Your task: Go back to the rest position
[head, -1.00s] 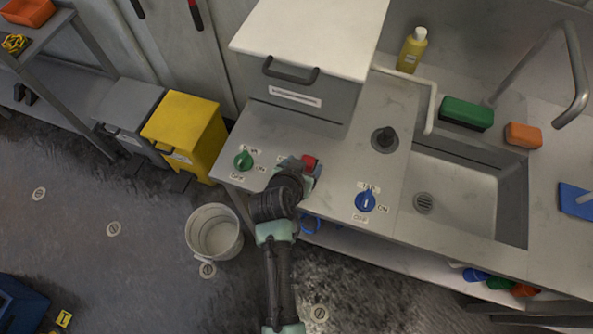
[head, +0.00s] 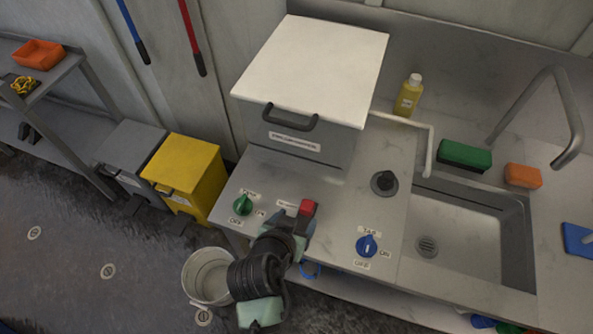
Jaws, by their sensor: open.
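My gripper (head: 298,228) is in the head view over the front edge of the grey counter (head: 330,185), just below a red switch (head: 307,207) in the picture. Its fingers point away from the camera and are partly hidden by my wrist. No held object shows between them. I cannot tell whether it touches the red switch. A green knob (head: 243,204) is left of the gripper and a blue knob (head: 367,246) is to its right, both with ON and OFF labels.
A grey box with a white lid (head: 315,60) stands behind the gripper. A sink (head: 460,230) with a faucet (head: 567,120) is at right. A bucket (head: 208,277) stands on the floor below left, near a yellow bin (head: 185,175). Open floor lies at left.

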